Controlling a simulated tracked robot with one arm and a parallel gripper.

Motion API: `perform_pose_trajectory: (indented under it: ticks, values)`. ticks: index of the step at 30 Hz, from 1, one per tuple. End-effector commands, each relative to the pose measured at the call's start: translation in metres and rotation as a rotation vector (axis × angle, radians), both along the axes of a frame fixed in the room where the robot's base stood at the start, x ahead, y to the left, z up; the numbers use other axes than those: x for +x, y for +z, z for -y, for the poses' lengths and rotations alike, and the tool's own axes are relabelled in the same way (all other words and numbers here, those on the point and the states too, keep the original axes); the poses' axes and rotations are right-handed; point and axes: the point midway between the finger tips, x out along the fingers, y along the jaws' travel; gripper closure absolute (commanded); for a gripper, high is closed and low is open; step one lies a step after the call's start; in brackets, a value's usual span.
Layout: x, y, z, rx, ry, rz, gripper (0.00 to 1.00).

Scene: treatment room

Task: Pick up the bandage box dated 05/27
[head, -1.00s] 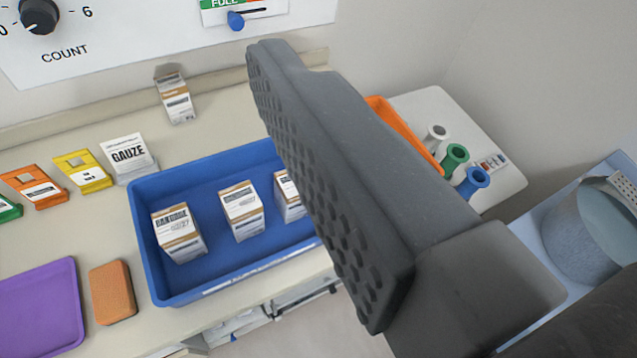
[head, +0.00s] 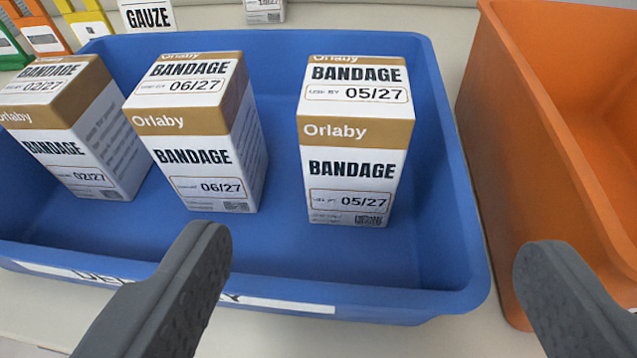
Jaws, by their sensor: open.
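The bandage box dated 05/27 (head: 352,150) stands upright at the right end of the blue tray (head: 440,255). It is white with a tan band. The 06/27 box (head: 200,140) stands to its left, and the 02/27 box (head: 72,130) is at the far left of the tray. My gripper (head: 385,270) is open and empty. Its two fingers are apart in front of the tray, and the 05/27 box shows between them, farther off and not touched.
An orange bin (head: 545,150) stands close to the tray's right side, behind my right finger. A gauze packet (head: 147,16) and orange and yellow holders are behind the tray at the left. Another box (head: 265,10) stands behind the tray. The tray's front wall lies between my fingers and the boxes.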

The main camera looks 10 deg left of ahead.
Motion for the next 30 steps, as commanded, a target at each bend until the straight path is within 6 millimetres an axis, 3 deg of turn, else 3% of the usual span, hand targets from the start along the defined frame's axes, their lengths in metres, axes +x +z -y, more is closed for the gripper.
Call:
perform_pose_trajectory:
  ticks: [12, 23, 30]
  values:
    - [0.059, -0.026, -0.004, 0.000, 0.001, -0.004, 0.22]
    - [0.079, -0.031, -0.005, -0.002, -0.001, -0.001, 0.22]
    - [0.108, -0.037, -0.012, -0.001, 0.000, -0.002, 0.22]
